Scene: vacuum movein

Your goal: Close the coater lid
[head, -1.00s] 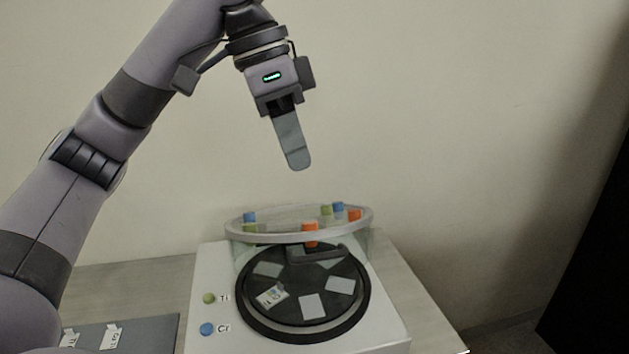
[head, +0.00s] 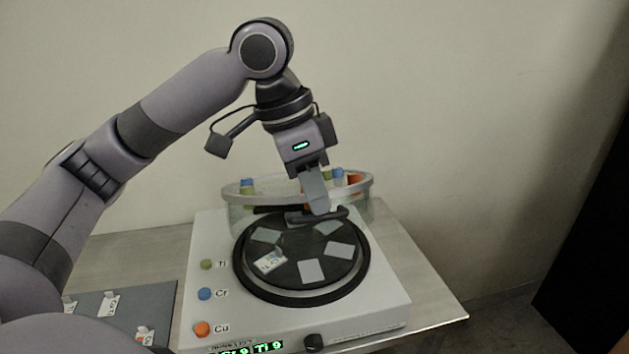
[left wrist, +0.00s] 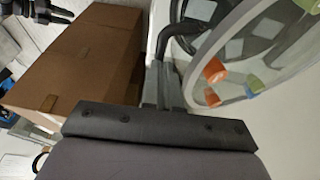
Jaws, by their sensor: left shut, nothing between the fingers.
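The coater (head: 385,285) is a white box on the table with a round black platter (head: 300,285) that bears several pale square chips. Its clear round lid (head: 238,188), with a grey rim and coloured knobs, stands raised at the back of the platter. A dark handle (head: 335,213) sticks out from the lid's front. My left gripper (head: 318,205) is shut and empty, pointing down with its fingertips at the handle; whether they touch it I cannot tell. In the left wrist view the fingers (left wrist: 165,85) are beside the dark handle (left wrist: 170,40) and the lid (left wrist: 215,50). My right gripper is not in view.
A grey mat (head: 110,312) with labelled pieces lies left of the coater. A cardboard box (left wrist: 75,60) shows in the left wrist view. A wall stands behind.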

